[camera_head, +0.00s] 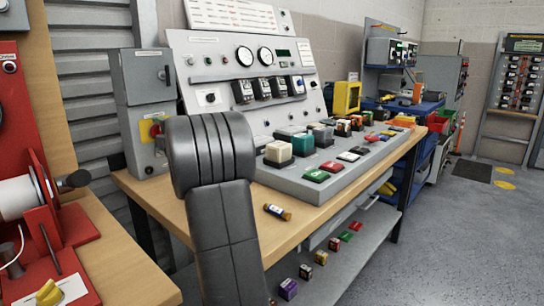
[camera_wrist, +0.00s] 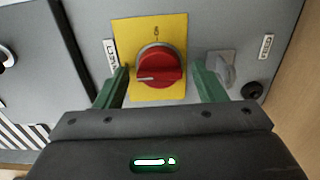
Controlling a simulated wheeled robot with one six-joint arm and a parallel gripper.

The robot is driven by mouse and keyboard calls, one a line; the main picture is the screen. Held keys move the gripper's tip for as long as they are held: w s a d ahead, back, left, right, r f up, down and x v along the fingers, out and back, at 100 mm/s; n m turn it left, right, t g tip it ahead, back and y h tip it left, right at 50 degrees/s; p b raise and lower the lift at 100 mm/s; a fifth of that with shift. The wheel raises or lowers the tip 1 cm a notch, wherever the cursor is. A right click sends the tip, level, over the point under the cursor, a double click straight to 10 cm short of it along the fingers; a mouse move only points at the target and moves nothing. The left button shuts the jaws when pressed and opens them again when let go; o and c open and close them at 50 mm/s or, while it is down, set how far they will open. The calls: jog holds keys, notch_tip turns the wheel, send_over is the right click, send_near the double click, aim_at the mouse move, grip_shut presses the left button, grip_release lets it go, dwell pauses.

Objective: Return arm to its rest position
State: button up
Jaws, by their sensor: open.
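My gripper (camera_wrist: 160,82) is in the wrist view, with its two green fingers spread apart. Between and just beyond the fingertips is a red rotary switch (camera_wrist: 160,66) on a yellow plate (camera_wrist: 125,35), mounted on a grey panel. The fingers stand on either side of the knob; I cannot tell whether they touch it. In the head view my dark arm rises in front of the bench, and my gripper is hidden behind it. The yellow plate (camera_head: 146,131) shows there on the grey box, partly covered by the arm.
The wooden bench (camera_head: 300,222) carries a sloped control panel (camera_head: 200,60) with gauges and several coloured blocks. A small cylinder (camera_head: 277,212) lies near its front edge. A red machine (camera_head: 25,130) stands at left. Open floor (camera_head: 440,240) lies at right.

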jog(key=shift+r+m+p, duration=0.35)
jog(key=shift+m+p, duration=0.75)
jog(key=shift+p, duration=0.05)
jog(key=m+p, duration=0.2)
jog(key=m, duration=0.1)
jog(key=shift+w+f+m+p, duration=0.1)
jog(key=shift+m+p, duration=2.25)
jog(key=shift+m, duration=0.85)
jog(key=shift+w+f+m+p, duration=0.1)
jog(key=shift+m+p, duration=2.25)
jog(key=shift+m, duration=0.85)
jog(key=shift+d, duration=0.1)
